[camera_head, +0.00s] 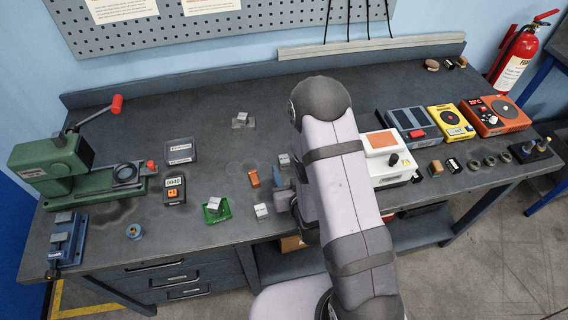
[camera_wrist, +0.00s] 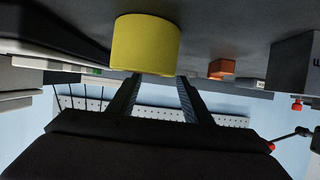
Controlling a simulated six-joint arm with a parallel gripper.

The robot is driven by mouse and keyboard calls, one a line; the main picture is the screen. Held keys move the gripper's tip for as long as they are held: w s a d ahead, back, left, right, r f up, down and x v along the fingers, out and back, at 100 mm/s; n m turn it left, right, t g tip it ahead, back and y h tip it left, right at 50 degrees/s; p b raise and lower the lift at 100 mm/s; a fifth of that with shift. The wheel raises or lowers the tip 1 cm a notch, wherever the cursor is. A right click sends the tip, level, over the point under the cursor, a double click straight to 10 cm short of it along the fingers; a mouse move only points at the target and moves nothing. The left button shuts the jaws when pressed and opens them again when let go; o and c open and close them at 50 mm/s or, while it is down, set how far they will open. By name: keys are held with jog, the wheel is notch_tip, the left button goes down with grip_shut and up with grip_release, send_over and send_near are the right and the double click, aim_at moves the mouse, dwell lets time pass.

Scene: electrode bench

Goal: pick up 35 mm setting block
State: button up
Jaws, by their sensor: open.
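Several small pale metal blocks are on the bench in the head view. One block (camera_head: 284,160) lies just left of my arm, one block (camera_head: 261,210) is near the front edge, one block (camera_head: 215,205) is on a green tray, and one block (camera_head: 242,117) is farther back on a grey base. Their size marks are too small to read, so I cannot tell which is the 35 mm one. My gripper (camera_wrist: 160,77) is open, with nothing clearly between its fingers. In the head view it is low beside the bench blocks, partly hidden by my arm.
The inverted wrist view shows a yellow cylinder (camera_wrist: 146,44) close by the fingertips, and an orange piece (camera_wrist: 221,68) beyond. An orange item (camera_head: 253,177) lies left of my gripper. A green press (camera_head: 50,165) stands at left; instruments (camera_head: 410,122) fill the right. Bench at back left is clear.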

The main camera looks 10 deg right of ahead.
aim_at(284, 159)
jog(key=shift+w+f+b, duration=0.3)
jog(key=shift+w+b, duration=0.3)
jog(key=shift+b, duration=0.3)
jog(key=shift+w+f, duration=0.15)
jog(key=shift+w, duration=0.35)
jog(key=x, duration=0.1)
jog(key=p+x, duration=0.1)
jog(key=x, duration=0.1)
jog(key=shift+w+d, duration=0.1)
jog(key=shift+w, duration=0.5)
jog(key=shift+c, duration=0.6)
grip_shut()
